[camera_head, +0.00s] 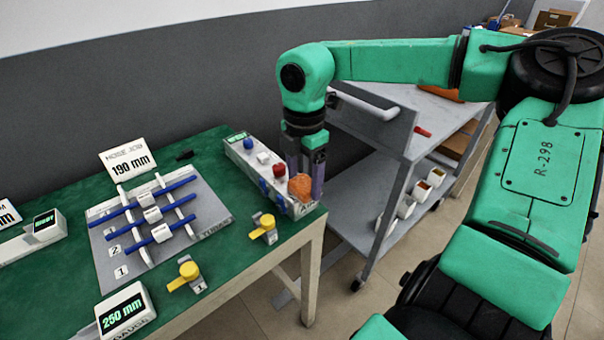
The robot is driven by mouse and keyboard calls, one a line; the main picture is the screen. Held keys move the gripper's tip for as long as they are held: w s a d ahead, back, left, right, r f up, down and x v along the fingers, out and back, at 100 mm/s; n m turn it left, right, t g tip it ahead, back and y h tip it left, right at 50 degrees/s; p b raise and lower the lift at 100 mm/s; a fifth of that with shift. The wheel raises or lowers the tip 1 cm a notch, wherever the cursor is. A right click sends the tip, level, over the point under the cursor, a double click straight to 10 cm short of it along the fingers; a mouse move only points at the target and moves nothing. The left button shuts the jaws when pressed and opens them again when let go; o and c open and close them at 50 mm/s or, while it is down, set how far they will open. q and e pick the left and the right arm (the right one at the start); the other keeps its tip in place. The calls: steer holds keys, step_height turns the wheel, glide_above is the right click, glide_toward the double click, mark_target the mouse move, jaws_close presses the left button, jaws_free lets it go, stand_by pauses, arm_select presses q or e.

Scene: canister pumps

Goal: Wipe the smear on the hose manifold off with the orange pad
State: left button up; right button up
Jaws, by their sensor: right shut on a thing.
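My right gripper (306,182) points down at the right end of the green bench, shut on the orange pad (300,187). A grey board (206,208) holds blue hoses (162,232) crossing white bars. Which of these two is the hose manifold is not clear from this view. No smear can be made out; the pad and fingers hide part of the block. My left gripper is not in view.
Two yellow-handled valves (187,271) (265,226) stand near the green bench's (222,281) front edge. A "190 mm" sign (128,158) and a "250 mm" gauge (124,312) are also there. A grey cart (357,187) with white cups stands to the right.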

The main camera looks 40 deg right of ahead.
steer(key=shift+w, duration=0.1)
steer(key=shift+w, duration=1.1)
steer(key=shift+r, duration=0.1)
step_height(320, 180, up, 9)
steer(key=p, duration=0.6)
steer(key=shift+d, duration=0.1)
